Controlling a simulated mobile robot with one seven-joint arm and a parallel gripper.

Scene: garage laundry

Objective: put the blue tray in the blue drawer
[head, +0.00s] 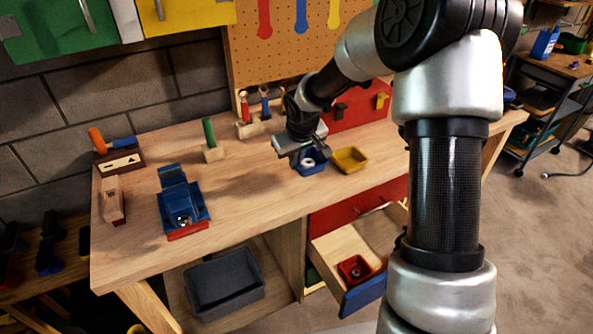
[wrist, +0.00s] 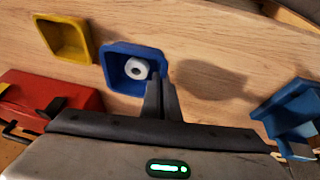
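The blue tray (head: 312,168) is on the workbench near its front edge, with a white ring-shaped thing (wrist: 137,68) inside. It also shows in the wrist view (wrist: 117,56). My gripper (head: 300,157) is at the tray's rim. Its fingers (wrist: 160,85) are close together, with the tray's near wall apparently between them. I cannot see the fingertips' contact clearly. The blue-fronted drawer (head: 362,294) under the bench is pulled out. A small red tray (head: 354,269) with something small in it sits inside, and the drawer has bare wood around it.
A yellow tray (head: 350,159) stands just right of the blue tray. A red toolbox (head: 358,108) is behind. A blue vise (head: 182,203) is at the left of the bench. A red drawer (head: 345,212) above the open one is closed. A grey bin (head: 224,283) sits below the bench.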

